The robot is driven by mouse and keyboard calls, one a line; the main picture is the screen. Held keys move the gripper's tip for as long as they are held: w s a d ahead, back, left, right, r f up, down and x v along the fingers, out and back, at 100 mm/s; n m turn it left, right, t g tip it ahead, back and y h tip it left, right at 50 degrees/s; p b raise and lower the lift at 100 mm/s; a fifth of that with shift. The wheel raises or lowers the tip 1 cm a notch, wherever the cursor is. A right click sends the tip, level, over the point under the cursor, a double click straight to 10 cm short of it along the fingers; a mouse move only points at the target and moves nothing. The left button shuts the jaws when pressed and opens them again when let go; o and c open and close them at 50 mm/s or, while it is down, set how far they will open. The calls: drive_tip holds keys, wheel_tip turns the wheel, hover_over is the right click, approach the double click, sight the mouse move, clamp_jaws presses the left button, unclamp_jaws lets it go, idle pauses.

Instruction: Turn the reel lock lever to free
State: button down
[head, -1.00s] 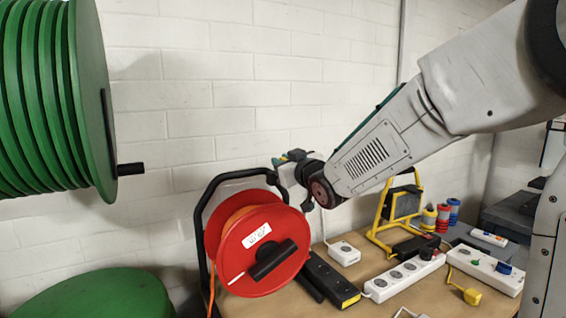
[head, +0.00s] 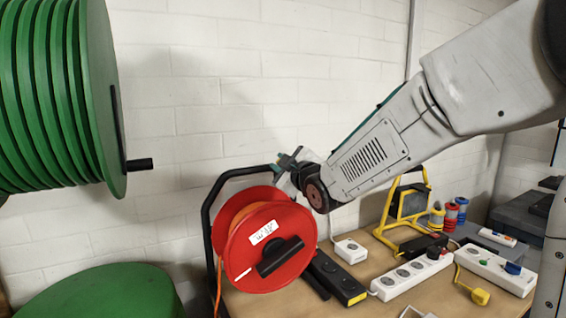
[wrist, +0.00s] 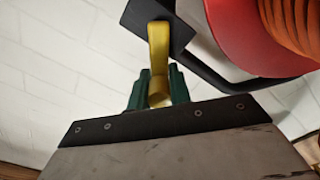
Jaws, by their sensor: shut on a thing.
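The red cable reel (head: 305,225) stands on the bench in a black tube frame (head: 206,215), with orange cable wound on it. The yellow lever (wrist: 158,50) shows in the wrist view, rising to a black block (wrist: 135,20) beside the reel. My gripper (wrist: 158,88) has its green fingers closed on the lever's lower end. In the head view my gripper (head: 290,163) is at the top right of the reel, by the frame's upper bar. The lever is too small and hidden there to read its setting.
A large green reel (head: 60,90) with a black crank is at the left, above a round green top (head: 95,292). Right of the red reel, power strips (head: 412,275), a black-and-yellow block (head: 338,278) and a yellow-framed lamp (head: 408,205) crowd the bench.

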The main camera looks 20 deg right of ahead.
drive_tip(key=shift+a+f+n, duration=0.1)
drive_tip(key=shift+n, duration=0.3)
drive_tip(key=c, duration=1.3)
unclamp_jaws()
drive_tip(key=shift+s, duration=0.1)
drive_tip(key=s+d, duration=0.1)
drive_tip(key=s, duration=0.6)
drive_tip(key=shift+s+d, duration=0.25)
drive_tip(key=shift+s, duration=0.05)
